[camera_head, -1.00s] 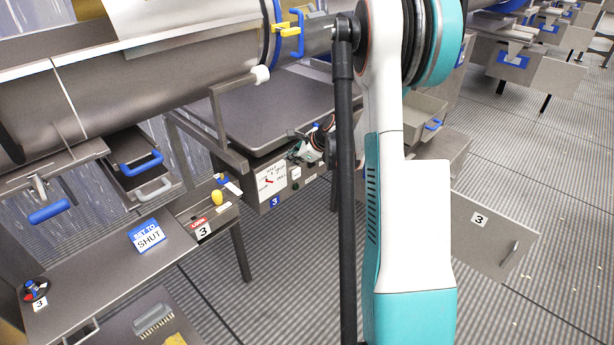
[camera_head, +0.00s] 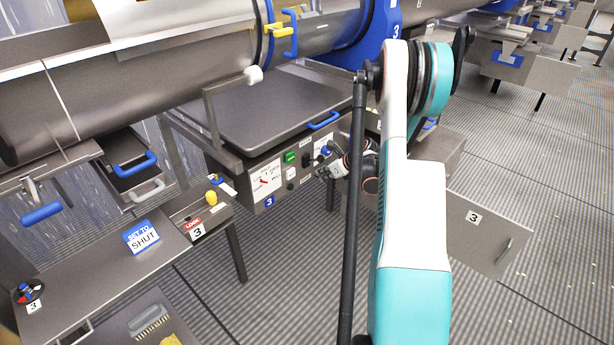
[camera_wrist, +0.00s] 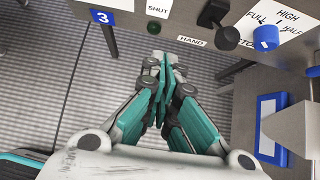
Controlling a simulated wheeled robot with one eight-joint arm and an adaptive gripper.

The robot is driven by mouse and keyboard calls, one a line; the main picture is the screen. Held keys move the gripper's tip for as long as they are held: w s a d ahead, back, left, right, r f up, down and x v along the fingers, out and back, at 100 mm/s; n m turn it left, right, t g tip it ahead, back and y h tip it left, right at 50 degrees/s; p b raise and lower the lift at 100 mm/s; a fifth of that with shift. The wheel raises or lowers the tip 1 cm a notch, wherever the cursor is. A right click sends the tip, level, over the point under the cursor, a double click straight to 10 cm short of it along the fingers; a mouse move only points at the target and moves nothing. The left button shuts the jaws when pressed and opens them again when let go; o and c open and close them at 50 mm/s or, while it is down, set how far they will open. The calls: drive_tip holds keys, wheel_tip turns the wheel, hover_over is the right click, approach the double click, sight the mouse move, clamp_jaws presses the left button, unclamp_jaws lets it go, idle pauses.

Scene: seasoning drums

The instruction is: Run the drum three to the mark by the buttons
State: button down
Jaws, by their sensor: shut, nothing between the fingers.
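Drum three is the long grey cylinder (camera_head: 110,95) across the upper left of the head view; a blue band (camera_head: 393,30) at its right carries a 3. Under it, a grey control box has a white dial (camera_head: 265,181) with a red pointer, too small to read. Beside the dial are a green button (camera_head: 290,157) and a dark button (camera_head: 291,173). A blue knob (camera_head: 327,150) sits farther right; it also shows in the wrist view (camera_wrist: 266,38).
A black knob (camera_wrist: 226,38) is beside the blue one. A bench at left holds a "set to shut" sign (camera_head: 142,237) and a yellow knob (camera_head: 211,198). A grey panel marked 3 (camera_head: 485,227) stands right of my arm. Ribbed floor (camera_head: 300,270) is open below.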

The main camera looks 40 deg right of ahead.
sight(291, 174)
drive_tip(key=w+r+b+x, duration=0.2)
drive_tip(key=b+x, duration=0.2)
drive_tip(key=x, duration=0.8)
drive_tip(key=shift+w+f, duration=0.2)
